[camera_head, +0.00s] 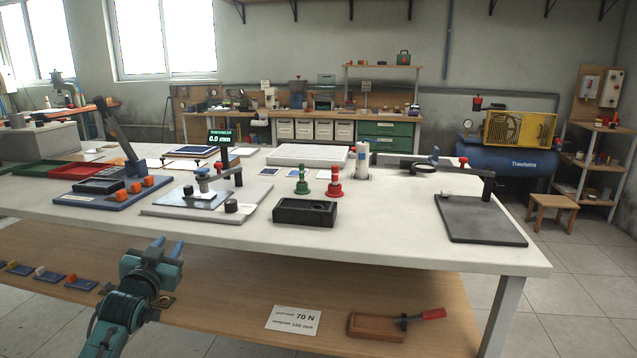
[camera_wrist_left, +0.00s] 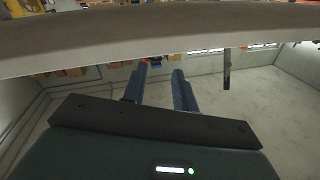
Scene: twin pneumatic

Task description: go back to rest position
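My left gripper (camera_head: 168,247) is low at the front left, in front of the table's near edge. Its two blue fingers point up and away, with a gap between them. The fingers also show in the left wrist view (camera_wrist_left: 160,82), apart, with nothing held between them. The pale underside or edge of the table (camera_wrist_left: 160,38) crosses above the fingertips there. My right gripper is in neither view.
The white worktable (camera_head: 390,228) holds a black tray (camera_head: 305,212), green and red knobbed pieces (camera_head: 302,182), a clamp fixture (camera_head: 205,190) and a dark plate (camera_head: 480,219). The lower wooden shelf (camera_head: 225,290) carries a label card (camera_head: 293,319) and a brown block (camera_head: 377,327).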

